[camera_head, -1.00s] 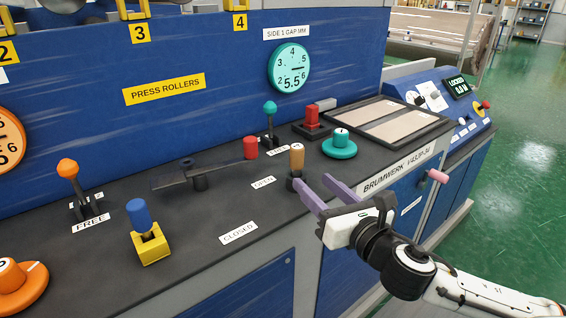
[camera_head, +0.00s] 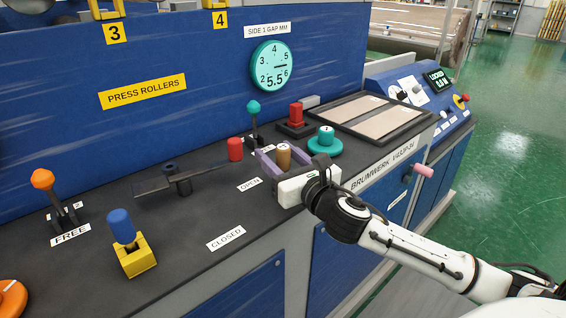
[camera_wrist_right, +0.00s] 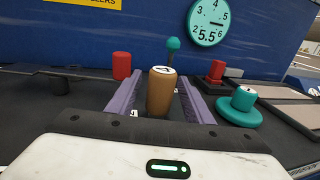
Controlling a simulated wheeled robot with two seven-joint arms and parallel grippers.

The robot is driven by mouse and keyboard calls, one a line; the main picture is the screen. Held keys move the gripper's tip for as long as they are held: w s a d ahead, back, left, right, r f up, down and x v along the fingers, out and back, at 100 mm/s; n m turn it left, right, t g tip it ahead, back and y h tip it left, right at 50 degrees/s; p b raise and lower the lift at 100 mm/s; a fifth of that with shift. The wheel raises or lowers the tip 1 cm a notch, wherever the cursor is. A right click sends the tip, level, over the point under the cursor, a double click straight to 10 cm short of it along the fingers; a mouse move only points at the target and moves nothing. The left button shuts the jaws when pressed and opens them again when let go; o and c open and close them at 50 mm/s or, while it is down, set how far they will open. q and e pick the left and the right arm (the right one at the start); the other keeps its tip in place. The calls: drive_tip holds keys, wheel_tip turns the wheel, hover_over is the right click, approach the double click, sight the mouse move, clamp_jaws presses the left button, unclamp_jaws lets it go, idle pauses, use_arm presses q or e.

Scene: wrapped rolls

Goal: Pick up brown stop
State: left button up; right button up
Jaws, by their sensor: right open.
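The brown stop (camera_head: 284,156) is a short upright brown cylinder with a pale marked top, standing on the dark console top. In the right wrist view the brown stop (camera_wrist_right: 161,92) stands between the two purple fingers. My right gripper (camera_head: 279,158) is open, with one finger on each side of the stop. My left gripper is not in view.
Near the stop are a red cylinder (camera_head: 235,149), a teal-knobbed lever (camera_head: 253,108), a red block (camera_head: 296,115) and a teal knob (camera_head: 325,140). A blue peg (camera_head: 121,226) in a yellow holder and a black crossbar (camera_head: 170,180) stand left. The blue panel (camera_head: 190,60) rises behind.

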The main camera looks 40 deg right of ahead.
drive_tip(key=shift+w, duration=0.6)
clamp_jaws()
